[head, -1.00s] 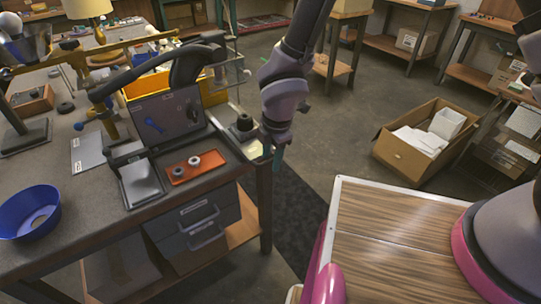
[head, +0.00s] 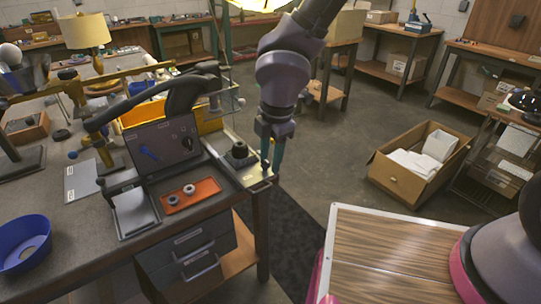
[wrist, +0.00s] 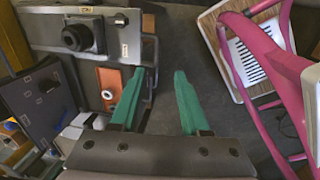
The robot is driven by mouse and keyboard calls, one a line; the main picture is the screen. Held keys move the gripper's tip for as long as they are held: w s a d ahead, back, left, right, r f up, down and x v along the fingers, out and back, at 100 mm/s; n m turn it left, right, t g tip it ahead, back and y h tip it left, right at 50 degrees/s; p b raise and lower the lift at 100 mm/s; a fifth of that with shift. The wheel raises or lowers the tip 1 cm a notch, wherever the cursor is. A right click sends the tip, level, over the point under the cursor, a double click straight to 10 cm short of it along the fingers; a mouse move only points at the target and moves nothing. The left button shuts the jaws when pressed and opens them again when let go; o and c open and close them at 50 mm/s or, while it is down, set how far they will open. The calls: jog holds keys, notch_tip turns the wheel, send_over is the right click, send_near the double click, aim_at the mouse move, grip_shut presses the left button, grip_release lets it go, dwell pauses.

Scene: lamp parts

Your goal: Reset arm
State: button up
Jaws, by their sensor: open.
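My gripper (head: 271,166) hangs fingers down at the right edge of the workbench (head: 90,222) in the head view. In the wrist view its two green fingers (wrist: 158,98) stand wide apart with nothing between them. A black round part (head: 240,151) sits on a pale plate at the bench corner, just left of my gripper and apart from it; it also shows in the wrist view (wrist: 78,37). An orange tray (head: 206,186) with two small ring-shaped parts (head: 181,194) lies further left on the bench.
A dark upright panel (head: 160,142) with a curved handle stands behind the orange tray. A blue bowl (head: 24,232) is at the front left, and a yellow lamp (head: 86,32) at the back. An open cardboard box (head: 404,186) is on the floor at right. Clear floor lies between.

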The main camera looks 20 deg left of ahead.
jog(key=shift+r, duration=0.15)
jog(key=w+d+r+m+t+h, duration=0.1)
jog(key=w+d+r+m+t, duration=0.1)
jog(key=w+d+r+m, duration=0.65)
jog(key=w+d+r+m+t, duration=0.1)
jog(key=w+d+r+m, duration=0.5)
jog(key=d+r, duration=0.5)
jog(key=s+d+r+m+t, duration=0.1)
jog(key=s+d+r+m, duration=0.2)
jog(key=d+m, duration=0.3)
jog(key=s+d+r+m+t+y, duration=0.1)
jog(key=s+d+r+m, duration=0.2)
jog(key=d, duration=0.4)
jog(key=s+d+r+m+t, duration=0.1)
jog(key=s+d+r+m, duration=0.2)
jog(key=d+r+m, duration=0.2)
jog(key=d+m, duration=0.2)
jog(key=m, duration=0.1)
jog(key=shift+r+m, duration=0.15)
jog(key=shift+m, duration=0.2)
